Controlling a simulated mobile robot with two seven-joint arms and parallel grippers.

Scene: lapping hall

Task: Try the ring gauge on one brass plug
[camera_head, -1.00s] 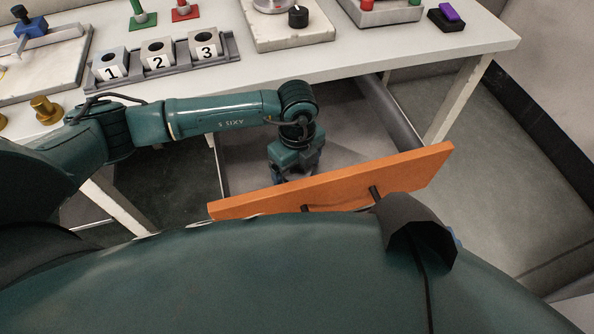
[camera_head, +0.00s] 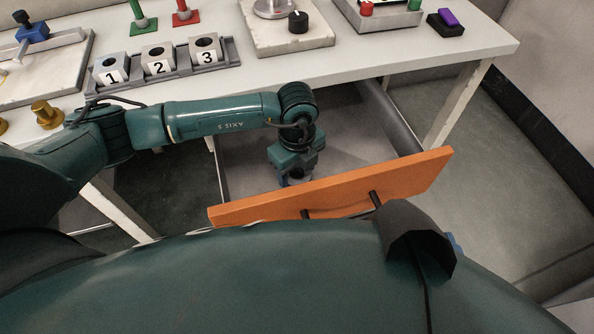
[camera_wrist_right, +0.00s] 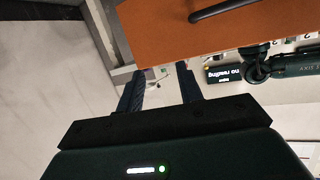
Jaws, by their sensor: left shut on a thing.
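My left gripper (camera_head: 296,177) reaches down into the open drawer, behind its orange front (camera_head: 340,190). It is shut on a small grey round piece that looks like the ring gauge (camera_head: 298,180); the fingers and wrist hide most of it. A brass plug (camera_head: 46,115) stands on the bench at the left, near the front edge. Another brass piece is cut off at the left picture edge. My right gripper (camera_wrist_right: 162,88) shows in the right wrist view with its fingers apart and nothing between them, below the orange drawer front in that picture.
Three numbered grey blocks sit in a grey rack (camera_head: 232,60) on the white bench (camera_head: 400,50). A marble slab with a blue clamp (camera_head: 32,30), green and red stands, a dial base (camera_head: 318,36) and a purple-topped black block (camera_head: 446,22) stand behind. Floor right of the drawer is clear.

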